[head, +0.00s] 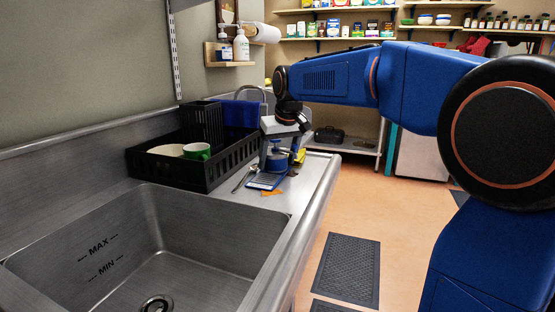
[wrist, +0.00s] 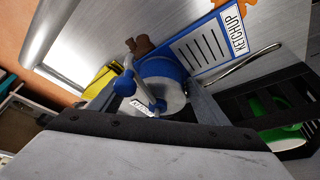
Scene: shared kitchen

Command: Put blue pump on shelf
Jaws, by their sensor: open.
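The blue pump (wrist: 160,70), a white and blue bottle with a blue pump head and a small label, is seen from above in the wrist view. In the head view the blue pump (head: 277,163) stands on the steel counter right of the dish rack, partly hidden by my gripper (head: 278,146). My gripper (wrist: 152,98) points down over it, open, with a finger on either side of the bottle; I cannot tell if they touch it. The small wooden wall shelf (head: 221,63) holds a white pump bottle (head: 241,46) and a smaller bottle.
A black dish rack (head: 172,172) with a green cup (head: 197,151) stands left of the pump. A ketchup card (head: 266,181), a spoon (head: 240,182), an orange piece (head: 271,193) and a yellow item (head: 299,157) lie close around it. A deep sink (head: 200,230) is in front.

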